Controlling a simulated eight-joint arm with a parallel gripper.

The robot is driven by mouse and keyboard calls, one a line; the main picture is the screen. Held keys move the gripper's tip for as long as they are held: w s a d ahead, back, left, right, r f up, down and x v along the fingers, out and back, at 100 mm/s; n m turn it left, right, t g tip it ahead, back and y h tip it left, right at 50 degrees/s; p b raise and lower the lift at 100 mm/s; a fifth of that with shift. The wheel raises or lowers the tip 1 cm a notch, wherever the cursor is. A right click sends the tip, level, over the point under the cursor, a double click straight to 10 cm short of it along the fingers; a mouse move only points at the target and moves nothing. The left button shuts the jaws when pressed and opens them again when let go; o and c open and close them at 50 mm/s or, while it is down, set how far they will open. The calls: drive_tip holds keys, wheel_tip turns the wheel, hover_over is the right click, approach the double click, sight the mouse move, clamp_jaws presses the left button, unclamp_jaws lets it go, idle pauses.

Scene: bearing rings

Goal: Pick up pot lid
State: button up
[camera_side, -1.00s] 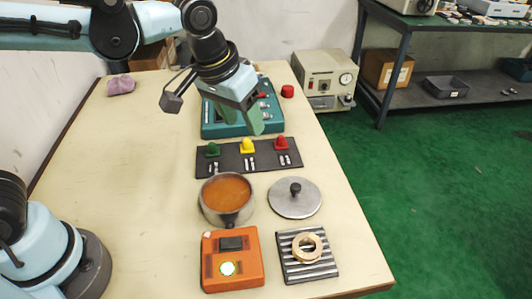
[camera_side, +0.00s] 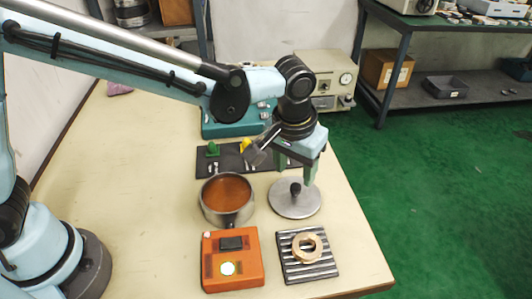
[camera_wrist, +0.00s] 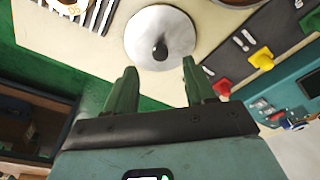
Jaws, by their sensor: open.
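The pot lid (camera_side: 295,205) is a round grey metal disc with a black knob, lying flat on the table to the right of the pot (camera_side: 228,203) of orange-brown liquid. In the wrist view the lid (camera_wrist: 178,30) lies beyond the fingertips, with its knob roughly between them in line. My gripper (camera_side: 296,172) is above the lid's far part, its green fingers pointing down, apart and empty. It also shows in the wrist view (camera_wrist: 159,68). The knob is not between the fingers.
An orange box (camera_side: 232,270) and a ribbed dark plate (camera_side: 318,270) with a brass ring (camera_side: 308,247) stand in front of the pot and lid. A dark strip (camera_side: 205,160) with coloured knobs and a teal box (camera_side: 225,130) lie behind. Bare table is at the left.

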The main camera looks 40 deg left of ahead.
sight(296, 186)
drive_tip(key=shift+w+f, duration=0.15)
drive_tip(key=shift+f, duration=0.8)
drive_tip(key=shift+w+f, duration=0.2)
drive_tip(key=shift+f, duration=0.7)
drive_tip(key=shift+w+f, duration=0.15)
drive_tip(key=shift+f, duration=0.8)
clamp_jaws()
drive_tip(key=shift+r, duration=0.1)
